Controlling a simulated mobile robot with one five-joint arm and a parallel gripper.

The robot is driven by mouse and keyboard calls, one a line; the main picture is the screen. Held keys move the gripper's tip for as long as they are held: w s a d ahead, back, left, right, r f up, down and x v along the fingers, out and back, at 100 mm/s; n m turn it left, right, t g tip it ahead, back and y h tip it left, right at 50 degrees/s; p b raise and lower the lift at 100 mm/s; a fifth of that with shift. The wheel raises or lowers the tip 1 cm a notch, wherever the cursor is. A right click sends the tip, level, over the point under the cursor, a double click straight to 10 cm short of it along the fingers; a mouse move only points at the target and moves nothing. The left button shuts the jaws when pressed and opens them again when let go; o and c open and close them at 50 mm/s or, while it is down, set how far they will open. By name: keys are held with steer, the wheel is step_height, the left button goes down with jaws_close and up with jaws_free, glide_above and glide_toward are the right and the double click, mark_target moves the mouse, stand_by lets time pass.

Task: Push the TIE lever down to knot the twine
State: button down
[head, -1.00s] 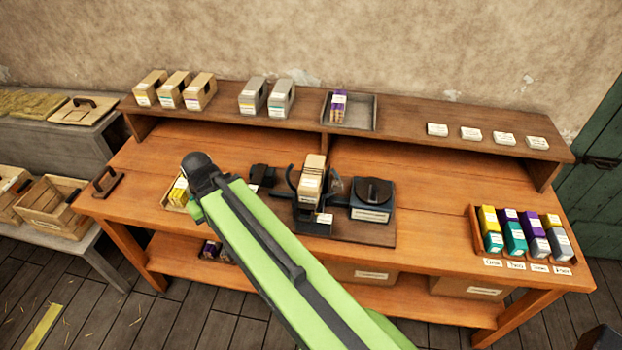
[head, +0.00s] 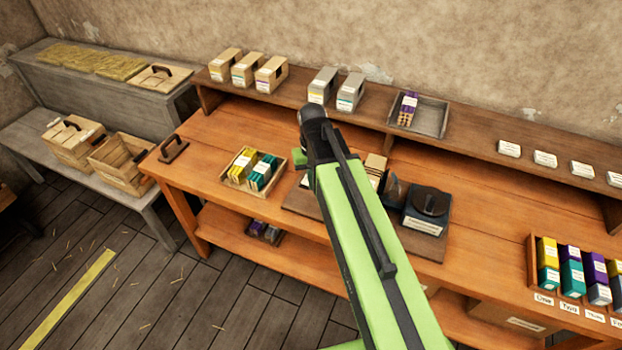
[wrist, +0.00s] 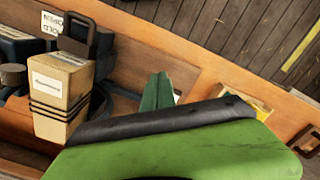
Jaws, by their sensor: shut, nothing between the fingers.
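The press (head: 395,190) stands on the bench, largely hidden behind my arm in the head view. In the wrist view a pale box (wrist: 62,85) stands in it, with several dark bands of twine around its lower part. A dark looped handle (wrist: 76,38) rises beside the box, near a white label reading OPEN and HOLD. No TIE marking is readable, so I cannot tell which part is the TIE lever. My gripper (wrist: 160,77) shows as two dark green fingers, shut and empty, apart from the box and to its right. My arm hides it in the head view.
A tray of yellow and teal packets (head: 252,168) sits left of the press. A dark blue labelled unit (head: 427,210) stands right of it. The back shelf (head: 470,125) holds boxes and a metal tray (head: 431,116).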

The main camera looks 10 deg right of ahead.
steer(key=w+r+p, duration=0.1)
steer(key=w+r, duration=0.1)
steer(key=w, duration=0.6)
steer(key=shift+a+r+g, duration=0.25)
steer(key=shift+g, duration=0.05)
steer(key=shift+w, duration=0.1)
steer(key=f+b, duration=0.6)
steer(key=f, duration=0.1)
steer(key=shift+s+b, duration=0.3)
steer(key=shift+s, duration=0.05)
